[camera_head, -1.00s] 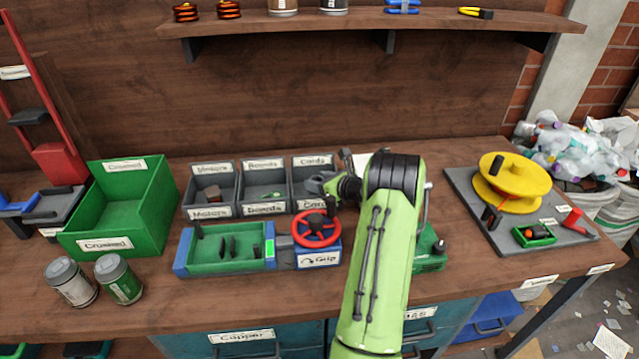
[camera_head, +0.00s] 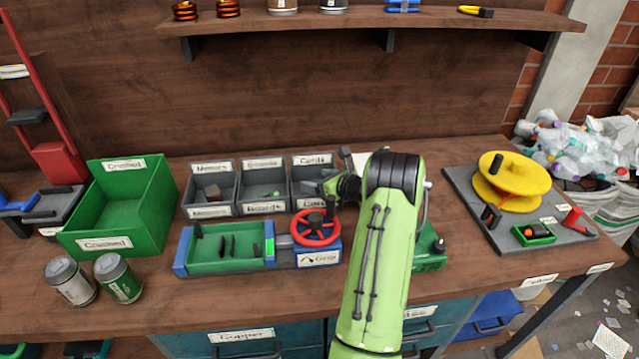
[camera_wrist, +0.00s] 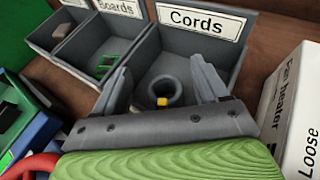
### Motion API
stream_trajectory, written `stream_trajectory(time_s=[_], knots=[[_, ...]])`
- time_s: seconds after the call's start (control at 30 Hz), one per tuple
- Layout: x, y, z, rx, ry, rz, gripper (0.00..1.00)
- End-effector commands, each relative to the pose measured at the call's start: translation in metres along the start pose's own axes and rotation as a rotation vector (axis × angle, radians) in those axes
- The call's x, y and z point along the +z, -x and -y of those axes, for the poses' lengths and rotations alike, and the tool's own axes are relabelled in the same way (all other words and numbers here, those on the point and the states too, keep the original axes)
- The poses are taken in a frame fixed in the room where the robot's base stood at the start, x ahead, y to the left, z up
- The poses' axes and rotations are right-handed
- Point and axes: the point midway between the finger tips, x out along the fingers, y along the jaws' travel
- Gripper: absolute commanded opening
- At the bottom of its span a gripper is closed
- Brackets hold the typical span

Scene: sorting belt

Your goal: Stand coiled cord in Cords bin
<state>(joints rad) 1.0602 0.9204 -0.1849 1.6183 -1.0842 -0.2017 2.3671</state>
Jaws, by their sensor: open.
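The grey Cords bin (camera_head: 313,160) is the right one of three joined bins on the bench. In the wrist view the Cords bin (camera_wrist: 205,46) has its label on the back wall. A dark coiled cord with a yellow piece (camera_wrist: 162,101) is inside the bin, its ring opening facing up toward the camera. My gripper (camera_wrist: 160,72) is open, with one finger on each side of the cord and a visible gap to it. In the head view my gripper (camera_head: 323,187) is at the Cords bin, partly hidden by my arm. The cord's lower part is hidden.
The Boards bin (camera_head: 262,165) holds green pieces and the Motors bin (camera_head: 211,166) a brownish block. A red handwheel (camera_head: 315,229) stands just in front of the Cords bin. A white fan heater box (camera_wrist: 292,110) is close on the right in the wrist view.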

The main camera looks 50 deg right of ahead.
Motion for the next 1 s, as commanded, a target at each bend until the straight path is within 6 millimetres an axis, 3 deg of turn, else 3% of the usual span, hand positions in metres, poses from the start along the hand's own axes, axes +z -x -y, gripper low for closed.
stream_trajectory(time_s=[0.3,0.43,0.6,1.0], knots=[[0.003,0.087,0.002,-0.005,-0.002,0.002,0.73],[0.003,0.111,0.001,-0.003,0.000,0.002,0.73],[0.001,0.121,0.000,0.000,0.002,0.003,0.73],[0.001,0.120,0.000,0.000,0.002,0.003,0.73]])
